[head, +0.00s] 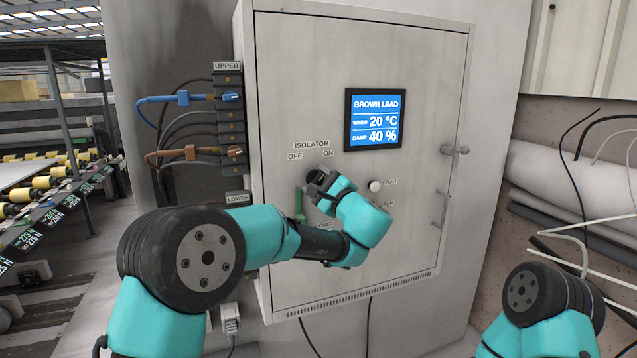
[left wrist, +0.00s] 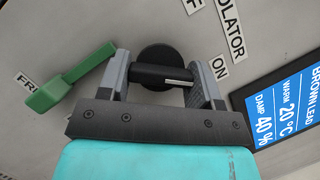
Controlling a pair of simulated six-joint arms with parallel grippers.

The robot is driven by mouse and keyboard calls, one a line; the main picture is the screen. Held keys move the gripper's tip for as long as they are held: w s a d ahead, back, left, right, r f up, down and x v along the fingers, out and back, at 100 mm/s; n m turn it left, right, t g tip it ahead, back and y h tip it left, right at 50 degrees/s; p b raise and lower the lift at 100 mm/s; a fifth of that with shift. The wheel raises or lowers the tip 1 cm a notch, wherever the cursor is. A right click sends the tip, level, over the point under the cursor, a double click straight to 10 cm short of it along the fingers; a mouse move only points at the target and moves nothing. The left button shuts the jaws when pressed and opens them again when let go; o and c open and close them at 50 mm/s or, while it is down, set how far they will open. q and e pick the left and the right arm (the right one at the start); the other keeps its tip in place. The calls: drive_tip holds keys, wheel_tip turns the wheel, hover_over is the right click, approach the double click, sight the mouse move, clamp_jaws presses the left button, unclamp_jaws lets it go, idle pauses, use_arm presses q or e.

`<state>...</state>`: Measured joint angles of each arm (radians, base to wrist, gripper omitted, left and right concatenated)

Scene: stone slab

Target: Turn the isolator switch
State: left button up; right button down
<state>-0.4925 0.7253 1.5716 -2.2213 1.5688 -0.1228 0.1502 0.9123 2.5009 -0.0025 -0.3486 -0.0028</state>
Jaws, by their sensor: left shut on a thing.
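The isolator switch is a black round knob with a bar grip and a white mark, seen in the left wrist view (left wrist: 155,72). It sits on the grey cabinet door below the ISOLATOR label (head: 311,145), with OFF at left and ON at right. My left gripper (head: 316,182) is shut on its bar, one finger at each end. The white mark lies toward the ON label's side (left wrist: 218,68). In the head view the gripper mostly hides the knob. A green lever (head: 299,205) hangs just left of the gripper. My right gripper is out of view.
A screen (head: 375,119) reads BROWN LEAD. A round white START button (head: 375,186) is right of the left gripper. Blue (head: 180,98) and brown (head: 185,152) plugs with cables project left of the cabinet. A door latch (head: 454,150) is at right.

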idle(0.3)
use_arm(q)
drive_tip(key=o, duration=0.9)
drive_tip(key=v, duration=1.7)
drive_tip(key=shift+s+d+f, duration=0.1)
drive_tip(key=shift+s+f, duration=0.05)
drive_tip(key=shift+f, duration=0.05)
